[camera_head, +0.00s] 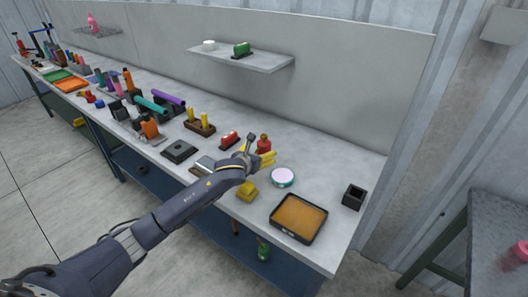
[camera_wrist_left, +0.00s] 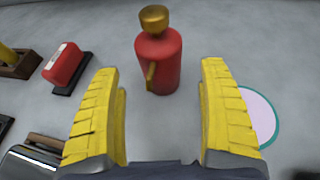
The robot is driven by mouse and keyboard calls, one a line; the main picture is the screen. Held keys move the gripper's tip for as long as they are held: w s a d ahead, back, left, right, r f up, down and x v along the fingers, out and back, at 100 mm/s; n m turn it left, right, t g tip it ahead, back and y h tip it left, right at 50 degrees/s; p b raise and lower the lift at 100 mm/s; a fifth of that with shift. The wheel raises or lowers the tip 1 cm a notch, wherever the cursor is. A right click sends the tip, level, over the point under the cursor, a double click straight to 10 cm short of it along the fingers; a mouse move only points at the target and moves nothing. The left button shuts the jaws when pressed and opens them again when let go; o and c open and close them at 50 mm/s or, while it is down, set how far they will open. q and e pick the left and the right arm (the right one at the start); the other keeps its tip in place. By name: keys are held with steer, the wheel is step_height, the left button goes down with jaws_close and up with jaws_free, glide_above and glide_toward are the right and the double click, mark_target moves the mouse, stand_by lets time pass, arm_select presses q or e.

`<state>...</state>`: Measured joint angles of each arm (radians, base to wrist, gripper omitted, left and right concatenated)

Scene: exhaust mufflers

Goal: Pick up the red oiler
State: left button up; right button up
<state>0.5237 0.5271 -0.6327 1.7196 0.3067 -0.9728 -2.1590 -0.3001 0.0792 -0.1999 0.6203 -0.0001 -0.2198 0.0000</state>
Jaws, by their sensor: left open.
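The red oiler (camera_wrist_left: 160,62) stands upright on the bench in the left wrist view, with a gold-coloured cap and a thin gold spout on its near side. It lies ahead of and between the two yellow fingers of my left gripper (camera_wrist_left: 164,110), which are spread wide and empty. The oiler's body appears just beyond the fingertips. In the head view the oiler (camera_head: 264,144) shows behind my left gripper (camera_head: 264,158), partly hidden by it. My right gripper is in neither view.
A red block-like item on a black base (camera_wrist_left: 68,68) stands left of the oiler. A round white disc with a green rim (camera_head: 282,177) lies to the right. A black tray with an orange-brown inside (camera_head: 299,217) and a small black box (camera_head: 353,196) stand further right. A shelf (camera_head: 240,58) hangs above.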

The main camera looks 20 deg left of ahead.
mark_target(264, 150)
arm_select(q)
steer(key=shift+x, duration=2.6)
steer(key=shift+r, duration=0.1)
steer(key=shift+c, duration=0.3)
steer(key=c, duration=1.3)
steer(key=shift+c, duration=0.2)
steer(key=shift+r, duration=0.1)
